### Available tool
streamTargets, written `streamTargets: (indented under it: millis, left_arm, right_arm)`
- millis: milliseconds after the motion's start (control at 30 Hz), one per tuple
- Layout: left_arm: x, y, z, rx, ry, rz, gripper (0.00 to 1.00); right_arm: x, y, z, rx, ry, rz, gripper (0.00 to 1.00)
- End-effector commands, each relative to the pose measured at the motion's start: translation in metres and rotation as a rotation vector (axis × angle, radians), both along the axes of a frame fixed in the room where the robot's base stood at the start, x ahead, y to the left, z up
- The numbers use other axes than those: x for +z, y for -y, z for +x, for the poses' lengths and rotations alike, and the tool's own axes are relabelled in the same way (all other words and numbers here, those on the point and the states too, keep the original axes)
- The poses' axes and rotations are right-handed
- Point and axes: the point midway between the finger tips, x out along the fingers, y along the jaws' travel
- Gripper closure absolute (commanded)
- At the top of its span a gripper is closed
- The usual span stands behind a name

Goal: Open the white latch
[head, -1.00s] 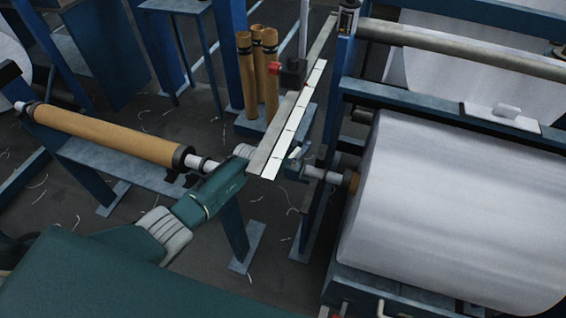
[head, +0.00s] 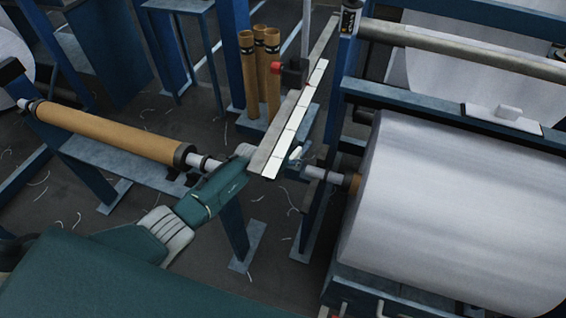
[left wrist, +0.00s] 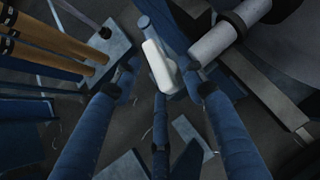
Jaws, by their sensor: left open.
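The white latch (left wrist: 160,66) is a rounded white piece on a blue rod, seen in the middle of the left wrist view. In the head view, a small white bit that looks like it (head: 296,153) shows just right of the tiled strip. My left gripper (left wrist: 161,82) is open, with its blue fingers spread to the left, right and below the latch. The latch lies between the fingertips; I cannot tell whether they touch it. In the head view the strip hides most of the left fingers. My right gripper is in neither view.
A narrow strip with white tiles (head: 290,122) crosses above the left hand. A brown roll (head: 110,134) lies at left, and a large white roll (head: 455,205) at right. Brown tubes (head: 259,75) stand behind. The red-and-black box (head: 292,72) is beside the strip.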

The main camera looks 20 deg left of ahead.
Motion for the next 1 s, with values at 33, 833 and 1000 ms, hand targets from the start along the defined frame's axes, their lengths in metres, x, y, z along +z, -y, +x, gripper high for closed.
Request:
streamTargets:
  millis: [33,833,1000]
  left_arm:
    - [0.001,-0.001,-0.002,0.0,0.0,0.0,0.58]
    - [0.02,-0.04,-0.123,0.0,-0.001,0.0,0.58]
    - [0.02,-0.043,-0.133,0.0,0.0,0.0,0.58]
  right_arm:
    - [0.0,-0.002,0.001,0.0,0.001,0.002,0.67]
    - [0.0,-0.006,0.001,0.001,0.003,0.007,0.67]
    - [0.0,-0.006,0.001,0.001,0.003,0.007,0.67]
